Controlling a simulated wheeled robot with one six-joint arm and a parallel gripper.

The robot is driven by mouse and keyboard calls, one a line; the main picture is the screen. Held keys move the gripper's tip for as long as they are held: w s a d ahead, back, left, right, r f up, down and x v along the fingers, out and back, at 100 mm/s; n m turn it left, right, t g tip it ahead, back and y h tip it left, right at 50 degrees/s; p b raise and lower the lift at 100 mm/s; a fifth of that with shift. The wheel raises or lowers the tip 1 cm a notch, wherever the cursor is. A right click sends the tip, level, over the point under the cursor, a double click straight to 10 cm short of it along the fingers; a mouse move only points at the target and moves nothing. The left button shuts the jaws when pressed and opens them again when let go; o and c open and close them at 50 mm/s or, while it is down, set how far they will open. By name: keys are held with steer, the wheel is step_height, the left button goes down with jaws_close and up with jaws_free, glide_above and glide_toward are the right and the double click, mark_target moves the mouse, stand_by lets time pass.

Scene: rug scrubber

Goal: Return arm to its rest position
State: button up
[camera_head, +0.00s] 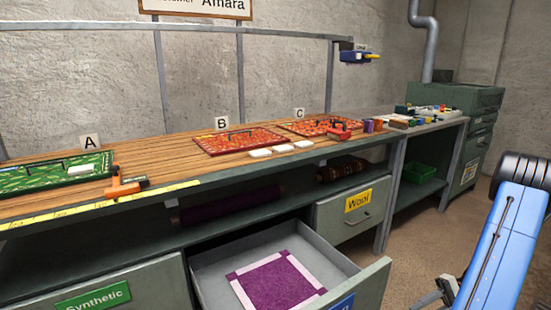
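My blue arm (505,240) with a black joint stands at the right edge, raised and clear of the bench. What looks like part of my gripper (434,294) shows low beside it, cut by the bottom edge, apart from the drawer. Its fingers are too small and cropped to tell open from shut, and I see nothing held in it.
An open drawer (350,266) juts out at the bottom middle, holding a purple rug piece (275,284) with a pale border. The wooden bench (150,150) carries rugs marked A, B and C. Floor (425,235) shows between bench and arm.

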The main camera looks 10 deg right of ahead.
steer(key=w+a+r+n+g+h, duration=0.3)
steer(key=a+r+h, duration=0.6)
steer(key=a+r, duration=0.8)
steer(key=s+a+r+n+t+h, duration=0.1)
steer(key=s+a+r+t+h, duration=0.2)
steer(key=a, duration=0.4)
steer(key=s+a+r+n+t+h, duration=0.2)
steer(key=s+a+r+t, duration=0.3)
steer(key=s+a+r, duration=0.2)
steer(key=shift+s+a+h, duration=0.25)
steer(key=shift+a+h, duration=0.05)
steer(key=shift+h, duration=0.1)
